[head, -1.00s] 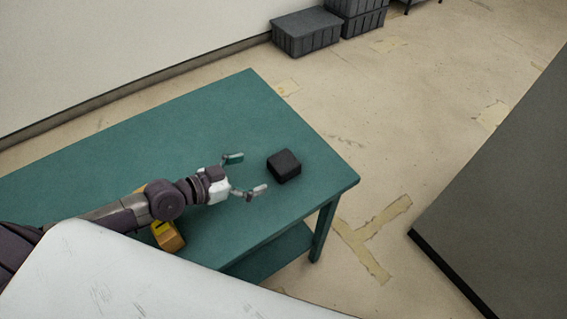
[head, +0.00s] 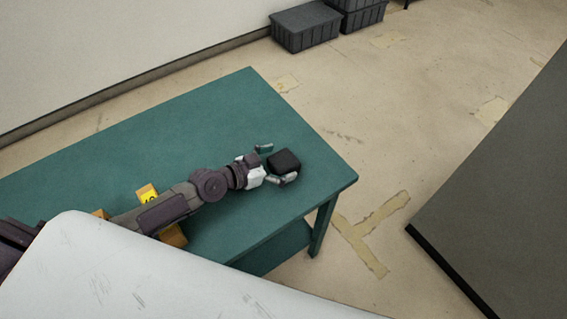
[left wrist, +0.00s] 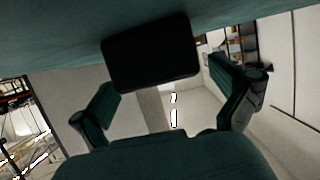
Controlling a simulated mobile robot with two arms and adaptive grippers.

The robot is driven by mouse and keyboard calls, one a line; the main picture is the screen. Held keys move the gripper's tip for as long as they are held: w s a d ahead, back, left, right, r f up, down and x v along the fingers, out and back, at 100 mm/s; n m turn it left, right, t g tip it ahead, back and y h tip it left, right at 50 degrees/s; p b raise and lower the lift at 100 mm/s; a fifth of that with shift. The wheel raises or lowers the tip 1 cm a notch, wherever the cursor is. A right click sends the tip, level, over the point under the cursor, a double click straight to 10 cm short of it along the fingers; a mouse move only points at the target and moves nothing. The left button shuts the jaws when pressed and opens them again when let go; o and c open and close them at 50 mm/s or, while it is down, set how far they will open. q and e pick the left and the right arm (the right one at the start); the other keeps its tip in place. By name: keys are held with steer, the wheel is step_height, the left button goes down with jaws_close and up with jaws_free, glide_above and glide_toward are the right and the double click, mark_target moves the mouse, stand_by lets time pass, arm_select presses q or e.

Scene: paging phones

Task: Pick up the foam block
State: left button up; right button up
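The foam block (head: 285,160) is a small black block with rounded edges, lying on the green table (head: 225,115) near its right end. My left gripper (head: 277,164) is at the block with its fingers spread, one on the far side and one on the near side. In the left wrist view the block (left wrist: 150,55) is just ahead of the open left gripper (left wrist: 168,100), between the lines of its two fingers. Gaps show beside the block there, so the fingers do not look closed on it. My right gripper is in neither view.
Yellow-orange objects (head: 147,194) lie on the table, partly hidden under my left arm. Grey crates (head: 306,28) stand on the floor by the wall. A dark grey surface (head: 500,200) is at the right, beyond open floor. The table around the block is clear.

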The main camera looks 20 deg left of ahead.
arm_select(q)
steer(key=c, duration=1)
steer(key=shift+o, duration=0.2)
